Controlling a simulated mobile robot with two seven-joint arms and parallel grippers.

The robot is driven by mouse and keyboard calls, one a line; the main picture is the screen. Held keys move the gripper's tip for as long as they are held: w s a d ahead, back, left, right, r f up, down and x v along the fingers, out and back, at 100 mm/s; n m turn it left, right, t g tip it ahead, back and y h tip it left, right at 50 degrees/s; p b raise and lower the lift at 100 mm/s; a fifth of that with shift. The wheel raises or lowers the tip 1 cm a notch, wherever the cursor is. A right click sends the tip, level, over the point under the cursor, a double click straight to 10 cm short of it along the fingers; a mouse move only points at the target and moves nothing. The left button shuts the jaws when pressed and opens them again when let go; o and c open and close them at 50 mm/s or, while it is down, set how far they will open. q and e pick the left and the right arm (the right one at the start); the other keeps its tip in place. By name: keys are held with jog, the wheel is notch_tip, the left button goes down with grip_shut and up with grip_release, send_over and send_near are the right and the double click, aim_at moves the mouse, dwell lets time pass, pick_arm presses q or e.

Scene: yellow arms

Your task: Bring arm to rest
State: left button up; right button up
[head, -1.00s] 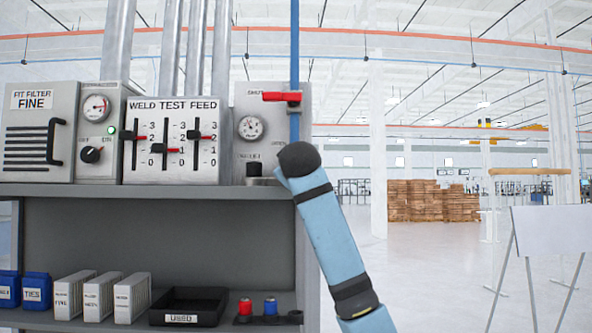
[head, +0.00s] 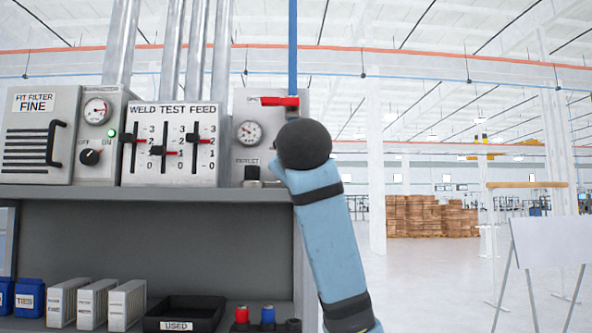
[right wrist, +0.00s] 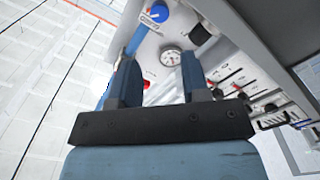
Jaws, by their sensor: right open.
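My right arm (head: 325,220), blue with black bands and a round black end (head: 303,145), rises from the lower right in the head view, in front of the right edge of the panel. Its gripper is hidden there. In the right wrist view my right gripper (right wrist: 160,65) has its two fingers apart, with nothing seen held between them. A gauge (right wrist: 171,58) and a blue knob (right wrist: 155,14) on the panel show beyond the fingers. My left arm and gripper are not in view.
A red-handled valve (head: 280,101) on a blue pipe sits just above the arm's black end. The weld test feed panel (head: 170,145) stands on a grey shelf (head: 150,193). Below are a black tray (head: 185,310) and white boxes (head: 92,303).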

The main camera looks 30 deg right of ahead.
dwell(0.5)
jog(key=w+a+f+n+y, duration=0.1)
jog(key=w+f, duration=0.3)
jog(key=f, duration=0.4)
jog(key=w+a+f+n+y+p, duration=0.1)
jog(key=w+a+f+y, duration=0.15)
jog(key=f, duration=0.45)
jog(key=w+a+f+n, duration=0.1)
jog(key=w+f, duration=0.4)
jog(key=f, duration=0.3)
jog(key=s+a+f+g+y+p, duration=0.1)
jog(key=s+a+f+y, duration=0.1)
jog(key=f, duration=0.9)
jog(key=s+a+f+n+y, duration=0.1)
jog(key=s+a+f+y, duration=0.1)
jog(key=f, duration=1)
jog(key=s+a+f+g+y+p, duration=0.1)
jog(key=s+a+f+y, duration=0.15)
jog(key=f, duration=0.85)
jog(key=s+a+f+m+g+y, duration=0.1)
jog(key=s+a+f, duration=0.1)
jog(key=s+f, duration=1)
jog(key=s+a+f+m+g+y+p, duration=0.1)
jog(key=s+a+f+m, duration=0.1)
jog(key=s+f, duration=1)
jog(key=s+a, duration=0.1)
jog(key=s, duration=0.6)
jog(key=shift+a+f+m, duration=0.15)
jog(key=shift+f+m, duration=0.15)
jog(key=shift+f, duration=0.1)
